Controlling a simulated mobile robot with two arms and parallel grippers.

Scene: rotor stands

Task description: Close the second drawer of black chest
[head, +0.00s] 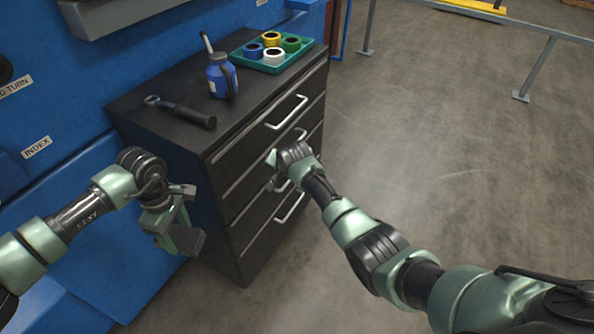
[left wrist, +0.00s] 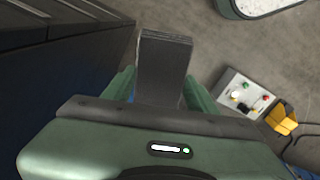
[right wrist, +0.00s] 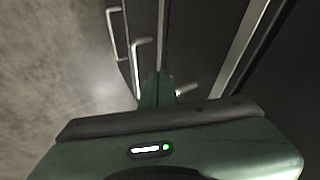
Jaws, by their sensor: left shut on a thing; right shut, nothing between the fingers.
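The black chest (head: 222,190) stands against a blue machine, with several drawers and pale bar handles on its front. The second drawer's handle (head: 299,136) shows just above my right gripper (head: 277,162), which partly hides that drawer. I cannot tell how far the drawer stands out. In the right wrist view my right gripper (right wrist: 158,90) is shut and empty, close to the drawer fronts and a bar handle (right wrist: 139,58). My left gripper (head: 178,232) is shut on a dark flat block (left wrist: 164,62), left of the chest and apart from it.
On the chest top are a dark-handled tool (head: 185,112), a blue oil can (head: 221,76) and a green tray (head: 299,54) with several coloured rings. A metal rail (head: 535,70) stands on the right. The concrete floor (head: 430,140) in front of the chest is clear.

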